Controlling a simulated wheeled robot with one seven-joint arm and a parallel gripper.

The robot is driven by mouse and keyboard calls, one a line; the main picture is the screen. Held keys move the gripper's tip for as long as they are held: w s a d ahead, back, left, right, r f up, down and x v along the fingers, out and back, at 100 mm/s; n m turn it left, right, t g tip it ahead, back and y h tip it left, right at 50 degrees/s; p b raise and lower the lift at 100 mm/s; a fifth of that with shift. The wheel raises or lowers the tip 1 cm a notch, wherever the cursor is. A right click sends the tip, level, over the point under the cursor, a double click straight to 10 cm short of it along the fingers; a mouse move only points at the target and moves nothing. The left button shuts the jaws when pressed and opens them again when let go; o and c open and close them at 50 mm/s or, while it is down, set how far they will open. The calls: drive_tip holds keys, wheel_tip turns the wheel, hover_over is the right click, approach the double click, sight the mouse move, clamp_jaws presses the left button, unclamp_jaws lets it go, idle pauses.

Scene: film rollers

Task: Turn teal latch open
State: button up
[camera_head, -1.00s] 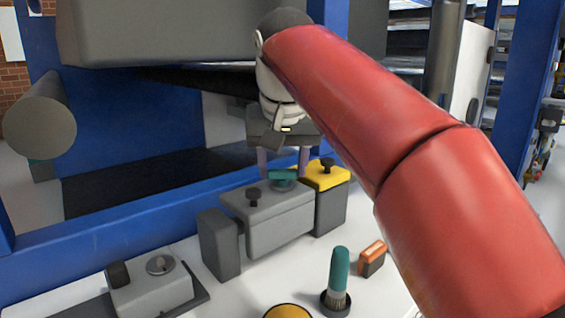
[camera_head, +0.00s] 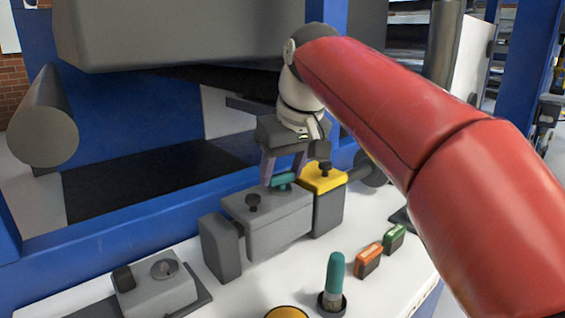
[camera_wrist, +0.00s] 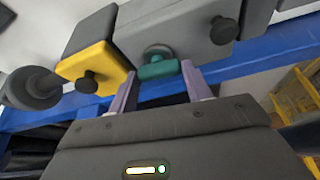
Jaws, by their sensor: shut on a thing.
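The teal latch (camera_head: 283,180) is a small bar on top of a grey box (camera_head: 270,215). In the wrist view the teal latch (camera_wrist: 158,69) sits between the tips of my two purple-grey fingers. My gripper (camera_head: 284,178) comes down on the latch from above and is shut on it. In the wrist view my gripper (camera_wrist: 158,80) shows a finger on either side of the latch. A grey round piece shows just behind the latch in the wrist view. The fingertips partly hide the ends of the latch.
A yellow-topped block (camera_head: 323,178) with a black knob stands right beside the grey box. A black knob (camera_head: 253,202) rises left of the latch. A teal-handled brush (camera_head: 335,275), an orange block (camera_head: 369,260) and a green block (camera_head: 394,238) stand on the white table in front.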

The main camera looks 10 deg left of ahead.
sight(293, 199)
idle(0.3)
drive_tip(key=o, duration=1)
drive_tip(key=v, duration=0.8)
drive_tip(key=shift+s, duration=0.1)
